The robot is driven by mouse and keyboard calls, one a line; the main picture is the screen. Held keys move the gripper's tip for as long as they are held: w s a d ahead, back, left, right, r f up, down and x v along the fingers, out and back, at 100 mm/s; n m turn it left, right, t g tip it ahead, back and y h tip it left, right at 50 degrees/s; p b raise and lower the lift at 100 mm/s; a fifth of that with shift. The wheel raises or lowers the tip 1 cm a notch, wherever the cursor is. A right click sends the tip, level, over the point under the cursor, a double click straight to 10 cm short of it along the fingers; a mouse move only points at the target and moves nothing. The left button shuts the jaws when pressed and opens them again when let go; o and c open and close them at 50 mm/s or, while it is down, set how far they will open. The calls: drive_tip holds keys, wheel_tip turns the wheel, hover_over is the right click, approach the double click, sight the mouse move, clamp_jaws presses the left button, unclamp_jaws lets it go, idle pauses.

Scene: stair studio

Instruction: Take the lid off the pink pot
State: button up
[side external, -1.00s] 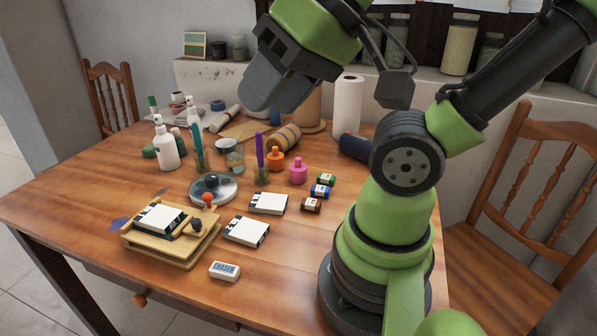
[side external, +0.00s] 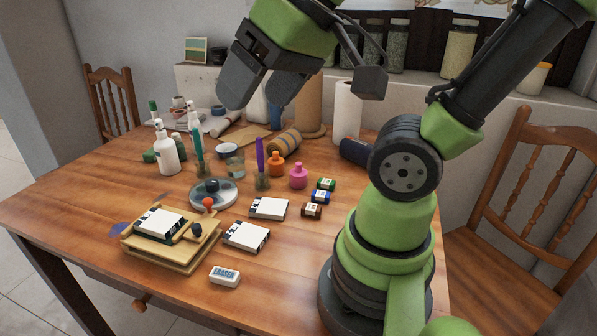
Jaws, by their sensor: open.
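The pink pot (side external: 298,180) stands upright on the wooden table, right of the orange pot. Its narrower pink lid (side external: 298,168) sits on top of it. My gripper (side external: 258,102) is high above the table, up and to the left of the pink pot and well apart from it. Its dark fingers are spread, with nothing between them.
An orange pot (side external: 276,164) stands close on the left, and a glass with a purple pen (side external: 261,168) stands beyond it. White boxes (side external: 268,208) lie in front.

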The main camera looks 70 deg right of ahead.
drive_tip(key=w+d+f+n+g+h, duration=0.2)
drive_tip(key=w+d+n, duration=0.1)
drive_tip(key=w+d, duration=0.45)
drive_tip(key=n+g, duration=0.4)
drive_tip(key=n, duration=0.2)
hover_over(299, 163)
drive_tip(key=shift+y, duration=0.3)
drive_tip(key=f, duration=1.6)
drive_tip(key=shift+w+d, duration=0.1)
drive_tip(key=shift+d, duration=0.1)
drive_tip(key=shift+g, duration=0.3)
wheel_tip(299, 163, down, 4)
drive_tip(key=shift+f, duration=0.25)
drive_tip(key=f, duration=0.5)
drive_tip(key=shift+a+f, duration=0.2)
drive_tip(key=shift+f, duration=0.1)
drive_tip(key=shift+c, duration=0.3)
drive_tip(key=c, duration=0.9)
